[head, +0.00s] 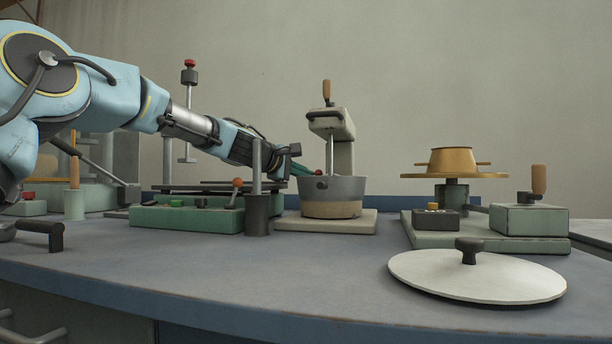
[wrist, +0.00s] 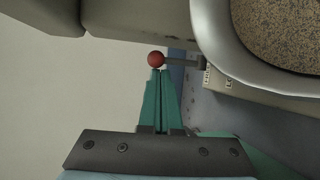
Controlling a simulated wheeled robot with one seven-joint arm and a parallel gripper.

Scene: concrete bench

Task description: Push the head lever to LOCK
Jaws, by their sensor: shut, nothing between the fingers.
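The head lever is a thin dark rod (wrist: 183,62) with a red ball knob (wrist: 156,59) at its end, in the wrist view beside the mixer. In the head view the red knob (head: 319,172) shows small at the bowl's left rim. The mixer (head: 343,150) has a pale head with a wooden handle on top. My gripper (wrist: 160,72) has slim teal fingers, shut and empty, their tips right at the red knob; I cannot tell whether they touch. A small pale label (wrist: 207,76) sits near the lever's root, its lettering too small to read.
A grey bowl (head: 334,187) stands under the mixer head; the wrist view shows grainy contents (wrist: 282,32). A green panel with levers (head: 187,219) lies below my arm. A white lid (head: 477,277) and a brass pan stand (head: 453,160) are at right.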

